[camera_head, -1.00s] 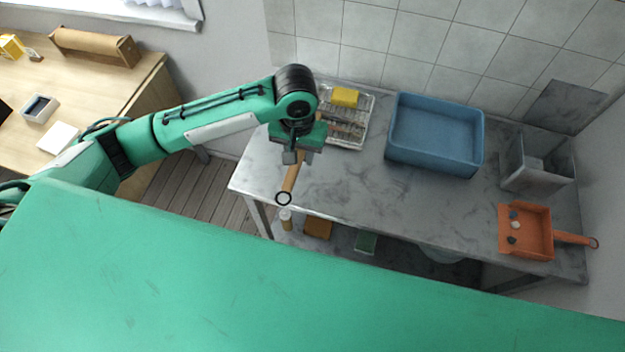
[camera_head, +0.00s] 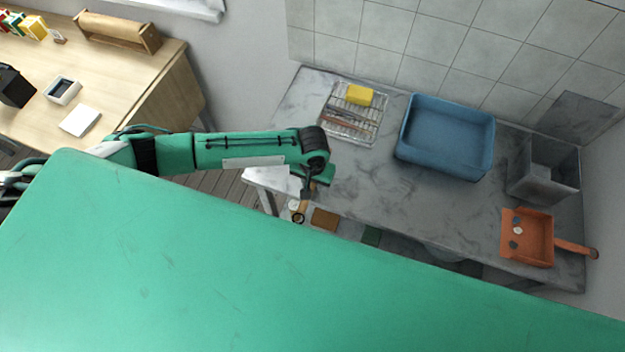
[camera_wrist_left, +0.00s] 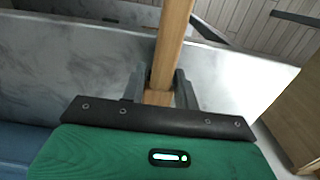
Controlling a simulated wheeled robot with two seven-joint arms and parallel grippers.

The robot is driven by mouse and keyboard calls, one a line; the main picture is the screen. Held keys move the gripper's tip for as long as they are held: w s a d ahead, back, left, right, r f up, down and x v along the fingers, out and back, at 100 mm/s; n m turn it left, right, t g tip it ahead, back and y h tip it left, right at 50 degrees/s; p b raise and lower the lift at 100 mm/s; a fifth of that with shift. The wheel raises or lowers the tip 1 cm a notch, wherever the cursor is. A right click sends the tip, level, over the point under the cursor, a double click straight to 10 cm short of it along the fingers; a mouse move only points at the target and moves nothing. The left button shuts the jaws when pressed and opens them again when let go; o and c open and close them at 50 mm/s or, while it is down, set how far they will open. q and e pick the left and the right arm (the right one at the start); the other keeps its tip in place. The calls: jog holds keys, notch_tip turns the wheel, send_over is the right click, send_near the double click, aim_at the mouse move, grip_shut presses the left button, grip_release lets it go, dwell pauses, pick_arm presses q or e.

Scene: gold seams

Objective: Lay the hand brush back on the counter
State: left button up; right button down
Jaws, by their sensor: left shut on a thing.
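The hand brush's wooden handle shows in the left wrist view (camera_wrist_left: 174,40), running up between my left gripper's fingers (camera_wrist_left: 160,92), which are shut on it. In the head view my left gripper (camera_head: 307,190) is at the left front edge of the grey marbled counter (camera_head: 400,200). The handle's ring end (camera_head: 298,218) sticks out below it, past the counter edge in the picture. The arm hides most of the brush and I see no bristles. Whether the brush touches the counter I cannot tell. My right gripper is not in view.
On the counter are a wire rack (camera_head: 340,128) with a yellow sponge (camera_head: 359,95), a blue basin (camera_head: 445,135), a grey bin (camera_head: 543,170) and an orange dustpan (camera_head: 540,240) holding several small pieces. The counter's front middle is clear. A wooden desk (camera_head: 110,85) stands left.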

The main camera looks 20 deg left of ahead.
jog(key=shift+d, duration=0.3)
pick_arm(q)
jog(key=o, duration=1)
jog(key=shift+f, duration=0.1)
jog(key=shift+c, duration=0.2)
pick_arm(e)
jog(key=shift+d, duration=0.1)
pick_arm(q)
notch_tip(320, 180, up, 11)
jog(key=b, duration=0.3)
jog(key=shift+r, duration=0.65)
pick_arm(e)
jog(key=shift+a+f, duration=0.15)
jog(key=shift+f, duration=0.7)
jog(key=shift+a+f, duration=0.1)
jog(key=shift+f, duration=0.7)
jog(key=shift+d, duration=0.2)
